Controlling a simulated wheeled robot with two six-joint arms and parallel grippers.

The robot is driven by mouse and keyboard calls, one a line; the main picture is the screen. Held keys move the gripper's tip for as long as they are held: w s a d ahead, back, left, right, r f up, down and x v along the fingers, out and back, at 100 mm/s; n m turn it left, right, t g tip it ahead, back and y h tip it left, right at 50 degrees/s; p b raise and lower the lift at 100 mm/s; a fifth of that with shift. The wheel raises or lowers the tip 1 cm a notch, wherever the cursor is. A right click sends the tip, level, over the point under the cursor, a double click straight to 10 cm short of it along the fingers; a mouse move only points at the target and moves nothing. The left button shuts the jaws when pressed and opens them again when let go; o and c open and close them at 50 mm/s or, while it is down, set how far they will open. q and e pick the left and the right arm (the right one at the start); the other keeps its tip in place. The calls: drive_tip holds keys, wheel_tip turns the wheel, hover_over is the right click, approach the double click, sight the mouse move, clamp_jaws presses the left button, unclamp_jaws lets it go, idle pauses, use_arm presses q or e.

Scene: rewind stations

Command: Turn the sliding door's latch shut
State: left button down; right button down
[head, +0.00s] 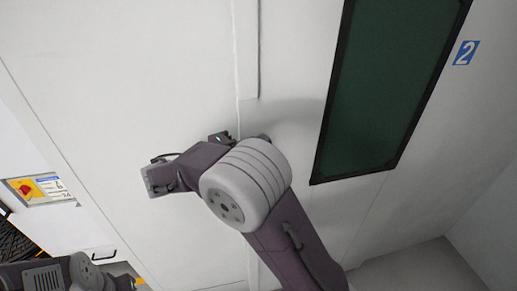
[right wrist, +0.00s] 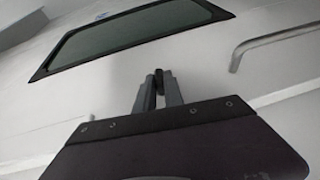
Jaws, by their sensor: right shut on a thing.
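The white sliding door panels (head: 130,70) meet at a vertical seam in the head view. My right gripper (right wrist: 158,84) is at the door face near that seam, and its fingertips are largely hidden behind my wrist in the head view. In the right wrist view its two fingers are closed together on a small dark piece, the latch (right wrist: 158,73), which shows only as a dark tip between them. Which way the latch is turned cannot be told. Only links of my left arm show at the lower left of the head view; its gripper is not seen.
A dark green window (head: 385,85) with a black frame is right of the seam, with a blue sign "2" (head: 466,53) beyond it. A grey bar handle (right wrist: 285,38) shows in the right wrist view. A yellow panel with a red button (head: 25,188) is at the left.

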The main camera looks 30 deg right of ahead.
drive_tip(key=shift+h+b, duration=0.3)
drive_tip(key=shift+h, duration=0.2)
idle(0.3)
drive_tip(key=c, duration=1.4)
unclamp_jaws()
drive_tip(key=shift+c, duration=0.2)
drive_tip(key=shift+w+f, duration=0.15)
drive_tip(key=shift+w, duration=0.05)
drive_tip(key=s+a+p, duration=0.1)
drive_tip(key=a+p, duration=0.2)
drive_tip(key=a, duration=0.6)
drive_tip(key=shift+s, duration=0.25)
